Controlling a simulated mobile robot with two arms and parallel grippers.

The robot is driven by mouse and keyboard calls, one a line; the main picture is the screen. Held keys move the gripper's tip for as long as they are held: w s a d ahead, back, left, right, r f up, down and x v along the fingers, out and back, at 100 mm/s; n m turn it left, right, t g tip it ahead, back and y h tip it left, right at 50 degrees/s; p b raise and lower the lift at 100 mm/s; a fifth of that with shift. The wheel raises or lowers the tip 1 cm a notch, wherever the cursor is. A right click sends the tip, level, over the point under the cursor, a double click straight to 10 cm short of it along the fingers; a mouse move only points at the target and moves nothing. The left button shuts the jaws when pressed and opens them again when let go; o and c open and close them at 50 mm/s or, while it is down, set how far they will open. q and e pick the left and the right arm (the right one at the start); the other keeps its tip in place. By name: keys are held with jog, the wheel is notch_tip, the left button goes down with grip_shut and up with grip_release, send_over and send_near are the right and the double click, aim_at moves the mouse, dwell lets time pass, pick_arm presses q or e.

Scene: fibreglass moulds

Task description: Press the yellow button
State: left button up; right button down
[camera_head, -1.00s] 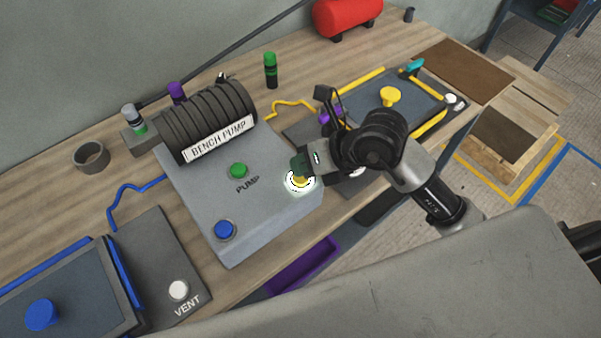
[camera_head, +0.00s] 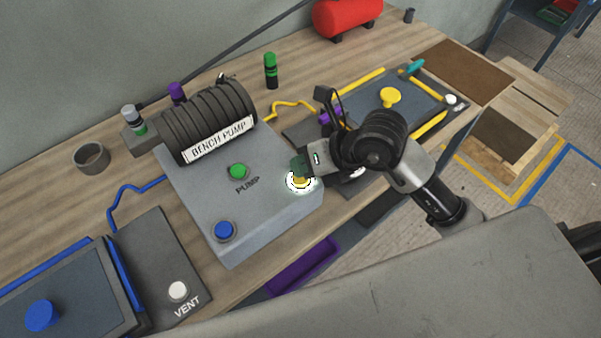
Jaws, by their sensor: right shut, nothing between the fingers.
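The yellow button (camera_head: 299,182) sits on the right front corner of the grey bench pump box (camera_head: 250,205), with a bright white glow around it. My right gripper (camera_head: 301,168) is shut and empty, its tips right at the button and covering its upper part. I cannot tell whether the tips touch it or press it. A green button (camera_head: 238,171) and a blue button (camera_head: 225,230) are on the same box, to the left. My left gripper is not in view.
A mould with a yellow knob (camera_head: 390,97) lies behind my right arm. A mould with a blue knob (camera_head: 41,315) and a panel with a white vent button (camera_head: 179,291) are at the front left. Bottles (camera_head: 271,70) and a grey cup (camera_head: 91,156) stand at the back.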

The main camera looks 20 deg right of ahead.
dwell(0.6)
jog(key=shift+f+b, duration=0.4)
jog(key=shift+f, duration=0.05)
jog(key=shift+r, duration=0.15)
jog(key=shift+r+p, duration=0.25)
jog(key=shift+p, duration=0.1)
notch_tip(320, 180, up, 6)
jog(key=p, duration=0.5)
jog(key=shift+r, duration=0.1)
dwell(2.3)
